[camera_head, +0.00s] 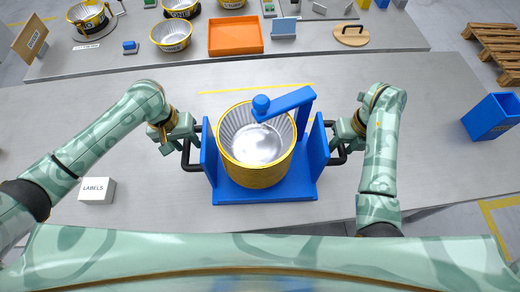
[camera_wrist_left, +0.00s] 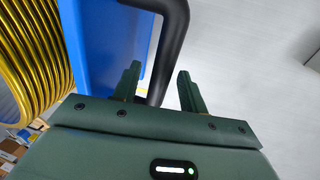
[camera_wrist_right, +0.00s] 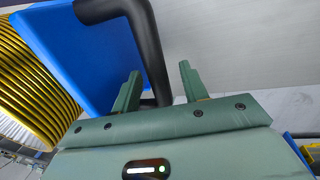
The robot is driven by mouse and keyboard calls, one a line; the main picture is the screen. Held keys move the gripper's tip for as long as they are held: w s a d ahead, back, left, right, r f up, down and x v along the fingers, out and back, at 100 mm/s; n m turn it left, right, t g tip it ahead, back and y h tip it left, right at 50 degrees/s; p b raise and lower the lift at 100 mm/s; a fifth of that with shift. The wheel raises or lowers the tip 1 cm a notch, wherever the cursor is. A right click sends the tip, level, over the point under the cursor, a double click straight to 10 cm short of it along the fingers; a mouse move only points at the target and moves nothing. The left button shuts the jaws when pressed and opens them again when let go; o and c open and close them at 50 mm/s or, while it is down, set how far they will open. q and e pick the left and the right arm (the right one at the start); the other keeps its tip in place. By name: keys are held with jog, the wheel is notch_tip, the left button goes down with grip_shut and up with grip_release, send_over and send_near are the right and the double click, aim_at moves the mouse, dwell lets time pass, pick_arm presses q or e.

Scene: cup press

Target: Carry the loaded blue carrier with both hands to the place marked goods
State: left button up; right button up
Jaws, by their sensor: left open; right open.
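The blue carrier (camera_head: 222,194) stands on the grey table in front of me. A large gold-ribbed cup with a silver inside (camera_head: 256,148) sits in it, under a blue arm with a round knob (camera_head: 290,101). My left gripper (camera_head: 187,140) is open at the carrier's left black handle (camera_head: 186,160); in the left wrist view the handle bar (camera_wrist_left: 170,45) passes between the fingers (camera_wrist_left: 160,85). My right gripper (camera_head: 342,138) is open at the right black handle (camera_head: 338,157); in the right wrist view its bar (camera_wrist_right: 147,40) runs between the fingers (camera_wrist_right: 160,85). I cannot read a goods label.
A white labels box (camera_head: 97,190) lies at the left on the table. A yellow line (camera_head: 215,91) runs behind the carrier. The back bench holds an orange tray (camera_head: 235,36), a cup (camera_head: 171,35) and a wooden board (camera_head: 351,36). A blue bin (camera_head: 492,117) stands at the right.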

pick_arm(q)
jog(key=shift+f, duration=0.4)
pick_arm(e)
jog(key=shift+a+f, duration=0.1)
jog(key=shift+f, duration=0.25)
pick_arm(q)
grip_shut()
pick_arm(e)
grip_shut()
pick_arm(q)
jog(key=shift+w+r, duration=0.1)
jog(key=shift+r, duration=0.05)
pick_arm(e)
jog(key=shift+w+r, duration=0.1)
jog(key=shift+r, duration=0.05)
dwell(0.4)
